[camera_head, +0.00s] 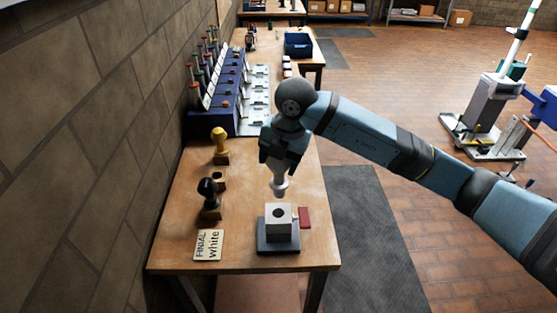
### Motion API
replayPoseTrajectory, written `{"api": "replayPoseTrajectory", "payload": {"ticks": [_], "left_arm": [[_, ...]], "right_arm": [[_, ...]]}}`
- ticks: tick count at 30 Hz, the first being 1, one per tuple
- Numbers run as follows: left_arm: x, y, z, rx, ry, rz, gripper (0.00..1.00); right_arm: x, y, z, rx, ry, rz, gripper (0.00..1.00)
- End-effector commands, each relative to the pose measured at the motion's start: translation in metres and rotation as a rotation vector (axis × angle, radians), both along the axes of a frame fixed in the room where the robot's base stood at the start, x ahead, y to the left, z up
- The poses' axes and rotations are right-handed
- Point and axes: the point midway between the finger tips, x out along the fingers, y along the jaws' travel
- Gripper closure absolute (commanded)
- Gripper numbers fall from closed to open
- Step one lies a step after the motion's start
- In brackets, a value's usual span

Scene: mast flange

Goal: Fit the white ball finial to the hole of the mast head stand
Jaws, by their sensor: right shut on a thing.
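The mast head stand (278,226) is a pale grey block with a dark round hole in its top, on a dark base near the front of the wooden table. My right gripper (279,178) points down above the stand. It is shut on the white ball finial (279,188), whose lower part shows below the fingers. The finial looks apart from the block and a little behind the hole in the picture. The fingers are small and partly hidden by the wrist. My left gripper is not in view.
A card reading "FINIAL white" (208,245) lies left of the stand. A red block (305,217) is close at its right. A black finial (208,190) and a yellow finial (219,140) stand on the left. A blue rack (215,100) is behind.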

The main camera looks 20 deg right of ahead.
Motion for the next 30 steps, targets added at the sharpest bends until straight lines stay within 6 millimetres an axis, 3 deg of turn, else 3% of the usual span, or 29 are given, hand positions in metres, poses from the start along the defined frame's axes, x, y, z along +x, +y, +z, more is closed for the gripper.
{"api": "replayPoseTrajectory", "payload": {"ticks": [7,22,30], "left_arm": [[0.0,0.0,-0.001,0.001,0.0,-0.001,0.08],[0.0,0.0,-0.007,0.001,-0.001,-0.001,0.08],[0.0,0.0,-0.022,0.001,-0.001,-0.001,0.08]], "right_arm": [[-0.001,0.002,0.002,-0.001,0.0,-0.177,0.79],[-0.001,0.002,0.0,0.007,-0.006,-0.18,0.79],[0.0,0.002,-0.021,0.006,-0.006,-0.18,0.79]]}}
